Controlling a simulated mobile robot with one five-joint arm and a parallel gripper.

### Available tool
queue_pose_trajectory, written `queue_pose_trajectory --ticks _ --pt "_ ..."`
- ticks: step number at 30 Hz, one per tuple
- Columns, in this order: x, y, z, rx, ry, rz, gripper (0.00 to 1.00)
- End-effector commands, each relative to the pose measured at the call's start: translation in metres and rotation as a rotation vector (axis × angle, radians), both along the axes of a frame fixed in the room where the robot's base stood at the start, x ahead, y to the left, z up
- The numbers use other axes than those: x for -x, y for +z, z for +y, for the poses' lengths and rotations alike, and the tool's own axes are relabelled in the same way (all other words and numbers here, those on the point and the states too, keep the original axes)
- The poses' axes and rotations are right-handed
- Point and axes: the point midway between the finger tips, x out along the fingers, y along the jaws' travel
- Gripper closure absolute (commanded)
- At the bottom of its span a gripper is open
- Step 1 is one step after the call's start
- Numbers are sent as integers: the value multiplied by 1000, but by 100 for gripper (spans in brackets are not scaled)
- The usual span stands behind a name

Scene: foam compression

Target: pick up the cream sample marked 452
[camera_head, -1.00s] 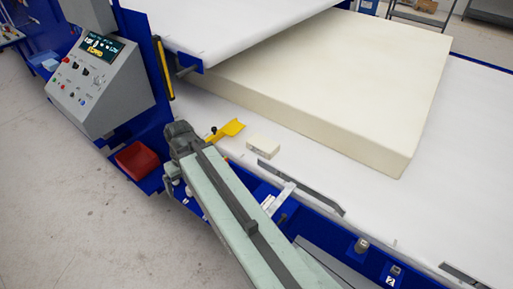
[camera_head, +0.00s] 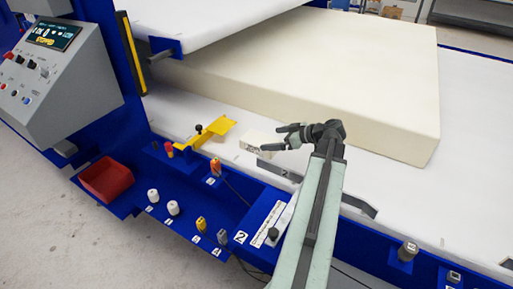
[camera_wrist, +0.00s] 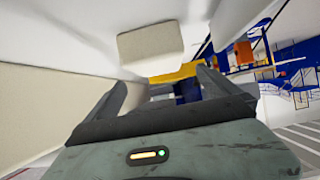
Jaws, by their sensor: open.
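The small cream sample (camera_head: 259,139) lies on the white bed in front of the large foam block. Dark marks show on its front face, too small to read as 452. My gripper (camera_head: 272,138) is open and just right of the sample, its fingers pointing left toward it. I cannot tell whether the fingers touch it. In the wrist view the cream block (camera_wrist: 150,52) appears beyond the two spread fingertips of my gripper (camera_wrist: 162,80), with nothing between them.
The large cream foam block (camera_head: 310,85) stands behind. A yellow bracket (camera_head: 207,136) sits left of the sample. A grey metal strip (camera_head: 350,200) lies along the bed's front edge. A red bin (camera_head: 106,180) and several small tools stand on the blue front shelf.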

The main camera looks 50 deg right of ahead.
Motion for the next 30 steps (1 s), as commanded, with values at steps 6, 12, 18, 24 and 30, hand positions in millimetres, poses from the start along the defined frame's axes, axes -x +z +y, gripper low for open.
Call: queue_pose_trajectory --ticks 6,12,18,24,30 --pt "-22 -11 8 -2 8 1 0" --pt "-39 -22 9 -1 12 2 0" --pt "-67 -37 14 -2 12 2 0" --pt "-69 -35 15 -2 10 2 0" --pt "-69 -35 16 -2 11 3 53"
